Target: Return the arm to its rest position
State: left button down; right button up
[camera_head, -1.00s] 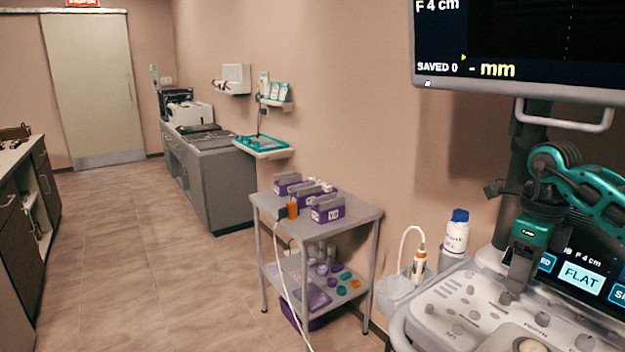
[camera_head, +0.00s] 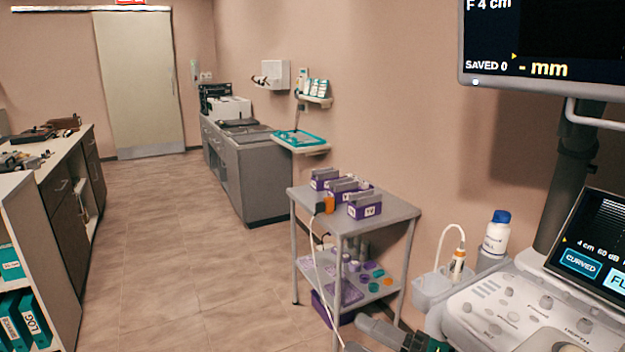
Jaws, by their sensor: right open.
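My right gripper (camera_head: 372,328) shows at the bottom edge, right of the middle, with a bit of its green and dark arm. It is open, and I see nothing in it. It is low in front of the ultrasound console (camera_head: 490,318), near the lower right of the grey cart (camera_head: 405,213). Most of the right arm is below the picture. My left gripper is out of view.
The cart carries purple boxes (camera_head: 365,204). A probe (camera_head: 457,265) sits in a holder by a white bottle (camera_head: 496,235) with a blue cap. A monitor (camera_head: 540,45) hangs upper right. Binders (camera_head: 30,318) fill a shelf at left. The middle floor is clear.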

jog(key=s+d+f+m+h, duration=0.4)
jog(key=s+f+m+h, duration=0.3)
jog(key=f+m, duration=0.4)
jog(key=s+d+f+m+h, duration=0.5)
jog(key=s+f+m+h, duration=0.2)
jog(key=f+m, duration=0.4)
jog(key=m+h, duration=0.1)
jog(key=m, duration=0.2)
jog(key=shift+s+d+m, duration=0.15)
jog(key=shift+s+m, duration=0.2)
jog(key=shift+m, duration=0.05)
